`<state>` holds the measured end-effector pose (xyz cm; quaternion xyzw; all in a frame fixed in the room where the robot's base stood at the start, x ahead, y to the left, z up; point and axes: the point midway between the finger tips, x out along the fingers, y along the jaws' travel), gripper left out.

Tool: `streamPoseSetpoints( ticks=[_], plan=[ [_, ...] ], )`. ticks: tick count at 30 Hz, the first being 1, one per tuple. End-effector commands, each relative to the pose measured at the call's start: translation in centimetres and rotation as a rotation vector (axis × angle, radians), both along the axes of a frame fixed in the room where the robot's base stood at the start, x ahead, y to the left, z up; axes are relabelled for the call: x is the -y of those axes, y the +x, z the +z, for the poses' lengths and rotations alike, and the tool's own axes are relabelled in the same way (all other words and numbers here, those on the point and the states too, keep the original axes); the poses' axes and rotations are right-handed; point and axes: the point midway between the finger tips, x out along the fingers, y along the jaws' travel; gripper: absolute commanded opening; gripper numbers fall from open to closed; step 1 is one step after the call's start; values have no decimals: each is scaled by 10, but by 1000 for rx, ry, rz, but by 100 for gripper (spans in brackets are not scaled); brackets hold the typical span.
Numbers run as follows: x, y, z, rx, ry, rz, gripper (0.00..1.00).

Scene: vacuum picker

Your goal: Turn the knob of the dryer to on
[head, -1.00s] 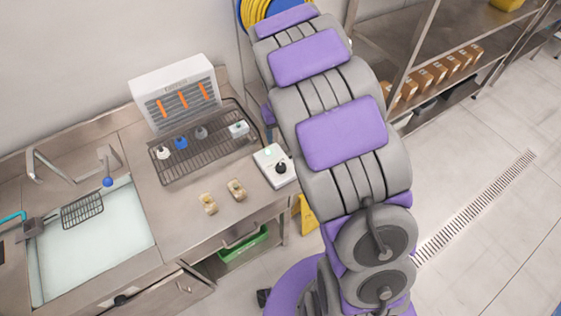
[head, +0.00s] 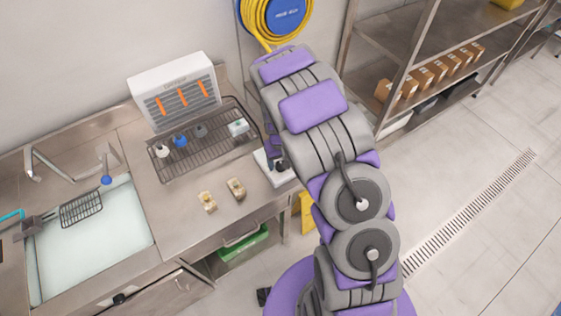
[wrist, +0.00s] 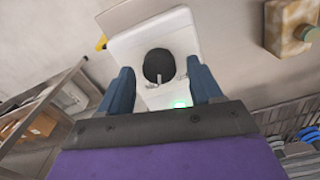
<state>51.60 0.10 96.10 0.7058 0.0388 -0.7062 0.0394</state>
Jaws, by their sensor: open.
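The dryer (head: 173,91) is a white box with orange strips at the back of the counter. A white control box (head: 284,178) stands at the counter's right end. Its round black knob (wrist: 158,66) shows in the wrist view, with a light pointer mark and a green light (wrist: 180,103) beside it. My gripper (wrist: 160,80) is open, with its blue fingers on either side of the knob in that view. I cannot tell whether they touch it. In the head view my arm partly hides the control box, and the gripper (head: 275,155) is just over it.
A wire rack (head: 203,165) with small items stands before the dryer. Two sponges (head: 236,188) lie near the counter front. The sink (head: 92,245) is at left. A metal shelf (head: 420,55) with boxes stands at right.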

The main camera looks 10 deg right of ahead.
Motion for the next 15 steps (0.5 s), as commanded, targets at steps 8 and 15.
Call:
streamPoseSetpoints(
  ticks=[8,15],
  plan=[
    [0,0,-7,-1,1,-1,64],
    [0,0,-7,-1,0,-1,54]
  ],
)
